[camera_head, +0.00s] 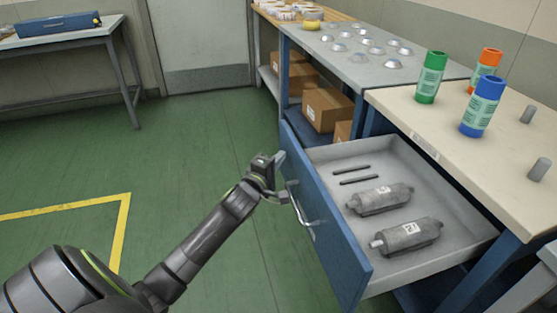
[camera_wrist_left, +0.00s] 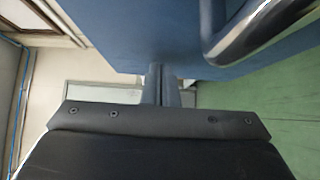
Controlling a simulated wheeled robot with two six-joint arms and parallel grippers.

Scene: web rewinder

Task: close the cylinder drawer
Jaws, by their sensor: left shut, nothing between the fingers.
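The cylinder drawer (camera_head: 333,222) is pulled open from the bench, with a blue front and a grey inside. Two grey cylinders (camera_head: 407,235) and two thin dark rods (camera_head: 351,169) lie in it. A metal bar handle (camera_head: 301,212) is on its front; it also shows large in the left wrist view (camera_wrist_left: 262,30). My left gripper (camera_head: 279,160) is shut and empty, at the drawer front's far upper part, beyond the handle. In the left wrist view its fingers (camera_wrist_left: 160,80) are together close to the blue front (camera_wrist_left: 140,30). Whether they touch it I cannot tell. My right gripper is not in view.
The bench top (camera_head: 470,135) above the drawer holds green (camera_head: 430,77), blue (camera_head: 482,106) and orange (camera_head: 486,68) rolls and grey pegs. Cardboard boxes (camera_head: 327,108) sit on the shelf beyond. The green floor (camera_head: 220,130) left of the drawer is clear.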

